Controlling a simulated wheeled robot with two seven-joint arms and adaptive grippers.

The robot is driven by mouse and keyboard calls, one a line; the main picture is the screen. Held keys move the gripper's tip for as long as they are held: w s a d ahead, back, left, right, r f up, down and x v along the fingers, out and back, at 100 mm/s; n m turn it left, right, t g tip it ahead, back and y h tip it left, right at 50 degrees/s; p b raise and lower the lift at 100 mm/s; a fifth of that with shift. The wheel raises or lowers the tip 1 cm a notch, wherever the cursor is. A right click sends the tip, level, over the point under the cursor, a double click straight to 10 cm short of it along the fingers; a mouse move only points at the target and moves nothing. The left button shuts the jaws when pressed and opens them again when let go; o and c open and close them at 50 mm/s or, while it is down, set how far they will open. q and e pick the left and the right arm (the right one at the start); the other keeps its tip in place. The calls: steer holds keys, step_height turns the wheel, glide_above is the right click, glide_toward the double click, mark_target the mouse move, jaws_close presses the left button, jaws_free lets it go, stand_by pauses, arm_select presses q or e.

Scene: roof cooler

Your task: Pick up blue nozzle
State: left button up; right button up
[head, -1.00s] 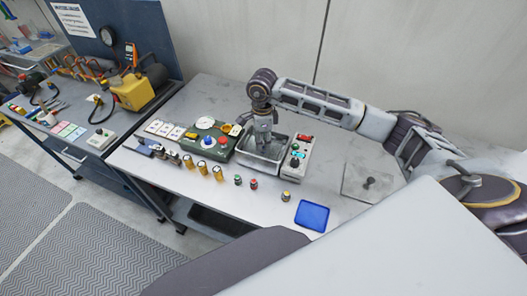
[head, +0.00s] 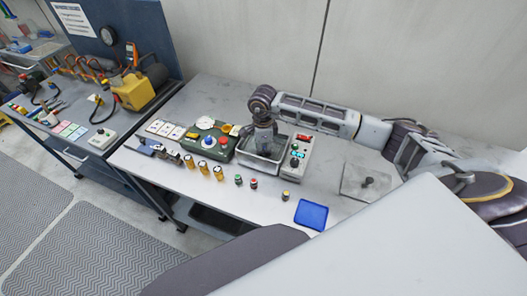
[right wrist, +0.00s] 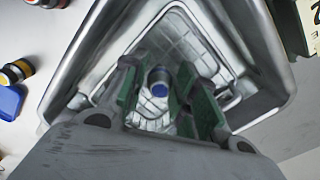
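The blue nozzle (right wrist: 159,88) stands in the metal basin (right wrist: 255,45), its blue end showing, with a dark body around it. My right gripper (right wrist: 153,72) is open, with its green-padded fingers on either side of the nozzle. I cannot tell whether either finger touches it. In the head view the right gripper (head: 265,148) reaches down into the basin (head: 262,170), and the nozzle is hidden there. My left gripper is not in view.
A control box (head: 296,155) adjoins the basin on the right, and a green panel with buttons (head: 208,142) on the left. Green-topped (head: 238,181), red-topped (head: 254,184) and yellow (head: 285,196) nozzles stand in front. A blue tray (head: 312,215) lies near the front edge.

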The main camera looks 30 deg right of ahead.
jaws_close()
steer(key=shift+r, duration=0.2)
step_height(320, 180, up, 8)
steer(key=shift+f+b, duration=0.1)
steer(key=shift+b, duration=0.6)
steer(key=shift+r, duration=0.7)
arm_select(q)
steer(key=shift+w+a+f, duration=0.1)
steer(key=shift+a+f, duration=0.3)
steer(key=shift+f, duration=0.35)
arm_select(e)
steer(key=shift+r, duration=0.25)
